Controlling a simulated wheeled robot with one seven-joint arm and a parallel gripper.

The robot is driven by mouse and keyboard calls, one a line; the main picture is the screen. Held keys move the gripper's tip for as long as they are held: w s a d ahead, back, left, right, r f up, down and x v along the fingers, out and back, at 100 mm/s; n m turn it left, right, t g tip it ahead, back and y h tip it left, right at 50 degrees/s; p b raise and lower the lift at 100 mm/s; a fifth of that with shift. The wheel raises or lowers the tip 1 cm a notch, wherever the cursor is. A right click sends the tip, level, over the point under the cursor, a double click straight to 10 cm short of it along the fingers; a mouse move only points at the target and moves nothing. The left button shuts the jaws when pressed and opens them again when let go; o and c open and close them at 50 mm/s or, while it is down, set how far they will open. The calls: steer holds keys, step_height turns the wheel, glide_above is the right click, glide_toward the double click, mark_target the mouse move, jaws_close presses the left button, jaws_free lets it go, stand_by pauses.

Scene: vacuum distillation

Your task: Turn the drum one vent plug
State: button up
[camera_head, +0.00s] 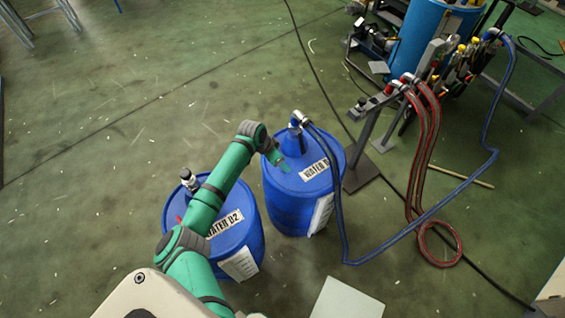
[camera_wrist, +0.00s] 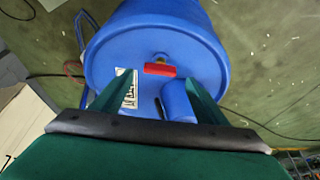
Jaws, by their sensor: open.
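Drum one (camera_head: 275,205), a blue drum labelled WATER D1, stands right of the drum labelled WATER D2. My gripper (camera_head: 283,163) is over its lid. In the wrist view, the blue lid (camera_wrist: 115,55) fills the upper middle. The vent plug (camera_wrist: 160,69), a red crossbar with a brass-coloured part behind it, shows just beyond the space between the fingers. My gripper (camera_wrist: 160,78) is open, with a green finger on each side. I cannot tell whether either finger touches the plug. In the head view the plug is not discernible, likely hidden by my gripper.
Drum two (camera_head: 250,232) stands beneath my arm. A hose stand (camera_head: 362,165) is to the right. Floor left is clear.

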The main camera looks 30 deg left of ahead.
steer(key=shift+x, duration=2)
steer(key=c, duration=1.1)
steer(key=shift+o, duration=0.2)
steer(key=shift+d, duration=0.1)
